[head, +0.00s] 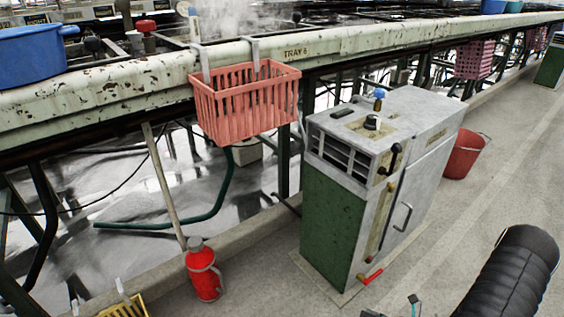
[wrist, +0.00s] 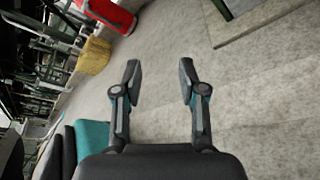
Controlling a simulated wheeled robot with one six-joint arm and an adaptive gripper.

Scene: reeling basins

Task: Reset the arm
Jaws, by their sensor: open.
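My gripper (wrist: 158,82) shows in the wrist view with its two dark fingers spread apart. Nothing is between the fingers; bare grey floor lies behind them. In the head view a black ribbed part of my arm (head: 512,272) reaches in at the lower right.
A grey and green cabinet (head: 347,235) with levers stands on the walkway. A pink basket (head: 245,105) hangs from the basin rail. A red bottle (head: 203,273), a yellow basket (head: 128,308) and a red bucket (head: 463,155) are on the floor side. The walkway at right is clear.

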